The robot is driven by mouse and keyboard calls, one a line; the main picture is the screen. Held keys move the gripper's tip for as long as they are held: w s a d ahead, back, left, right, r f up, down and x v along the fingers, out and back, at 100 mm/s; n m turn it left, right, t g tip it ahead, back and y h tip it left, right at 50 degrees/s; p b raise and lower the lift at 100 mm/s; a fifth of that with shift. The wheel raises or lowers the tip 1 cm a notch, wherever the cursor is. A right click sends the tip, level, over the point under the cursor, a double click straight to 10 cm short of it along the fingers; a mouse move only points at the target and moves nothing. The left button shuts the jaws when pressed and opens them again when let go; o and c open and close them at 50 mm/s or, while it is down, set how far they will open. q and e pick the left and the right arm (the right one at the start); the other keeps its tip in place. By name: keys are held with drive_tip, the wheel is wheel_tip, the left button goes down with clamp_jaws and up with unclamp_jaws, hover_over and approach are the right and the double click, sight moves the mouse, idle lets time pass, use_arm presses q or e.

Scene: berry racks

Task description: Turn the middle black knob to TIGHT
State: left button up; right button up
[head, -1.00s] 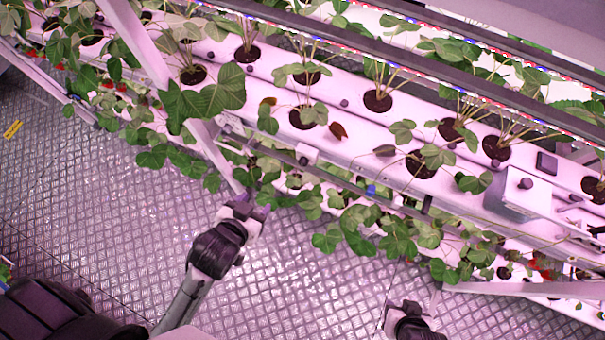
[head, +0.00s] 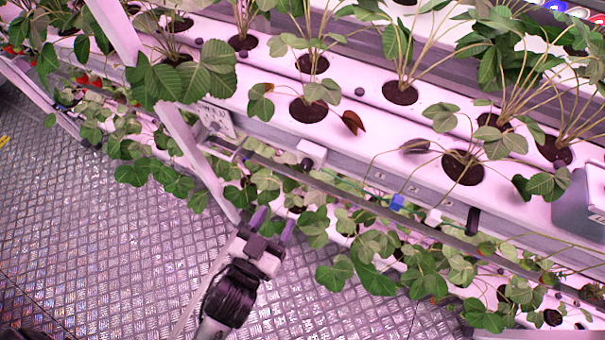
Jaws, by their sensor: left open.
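A small black knob (head: 307,163) sits on a white block (head: 313,151) at the front of the rack, left of centre in the head view. Another black knob or handle (head: 473,220) hangs farther right along the same front edge. I cannot tell for certain which is the middle knob, and no TIGHT mark is legible. My left gripper (head: 272,221) is open and empty, with its purple-lit fingers pointing up at the rack. It is below and left of the first knob, apart from it. My right gripper is out of view.
A metal rail (head: 375,206) runs along the rack front, with a blue fitting (head: 397,202) behind it. Strawberry leaves (head: 365,260) hang around the rail. White troughs (head: 270,95) hold plants above. A slanted white post (head: 195,160) stands left. The grating floor (head: 110,250) is clear.

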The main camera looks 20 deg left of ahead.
sight(305, 169)
use_arm(q)
drive_tip(key=w, duration=0.8)
drive_tip(key=w+b, duration=0.1)
drive_tip(key=w, duration=0.4)
drive_tip(key=shift+d, duration=0.3)
drive_tip(key=shift+c, duration=0.5)
